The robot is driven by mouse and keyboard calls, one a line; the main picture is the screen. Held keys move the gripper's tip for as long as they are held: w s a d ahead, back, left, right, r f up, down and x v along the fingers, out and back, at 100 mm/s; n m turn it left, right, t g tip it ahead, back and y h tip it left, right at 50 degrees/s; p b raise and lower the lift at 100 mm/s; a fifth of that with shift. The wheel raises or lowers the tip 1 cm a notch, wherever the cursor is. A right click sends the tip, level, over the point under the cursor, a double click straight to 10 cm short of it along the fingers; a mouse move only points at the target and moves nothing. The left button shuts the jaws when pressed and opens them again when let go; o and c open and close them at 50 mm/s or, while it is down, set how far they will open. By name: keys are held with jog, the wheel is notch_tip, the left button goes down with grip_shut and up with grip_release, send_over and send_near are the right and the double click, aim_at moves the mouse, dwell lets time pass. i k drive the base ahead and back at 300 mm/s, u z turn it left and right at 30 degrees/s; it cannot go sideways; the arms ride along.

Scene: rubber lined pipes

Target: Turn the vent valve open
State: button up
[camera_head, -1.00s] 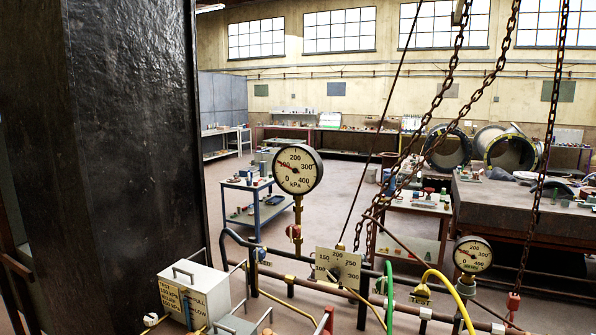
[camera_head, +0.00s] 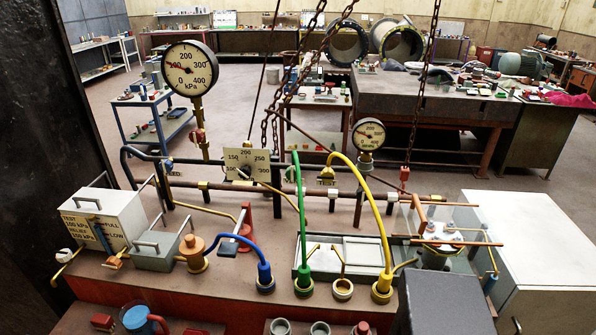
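A pipe rig stands on a brown bench (camera_head: 200,285). A red upright lever or handle (camera_head: 248,212) is at its middle left. A small red fitting (camera_head: 198,136) sits on the stem under the large round gauge (camera_head: 190,68), whose dial reads in kPa. A square dial plate (camera_head: 247,164) is at the rig's middle. A smaller gauge (camera_head: 368,134) is right of it. My gripper is in neither frame.
Blue (camera_head: 240,240), green (camera_head: 299,205) and yellow (camera_head: 370,195) hoses rise from the bench. Chains hang behind. A dark panel (camera_head: 50,130) blocks the far left. Open floor lies behind.

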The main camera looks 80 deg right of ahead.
aim_at(289, 173)
jog(key=z, duration=0.2)
jog(key=k, duration=2.35)
jog(key=u, duration=0.7)
jog(key=i, duration=1)
jog(key=u, duration=0.15)
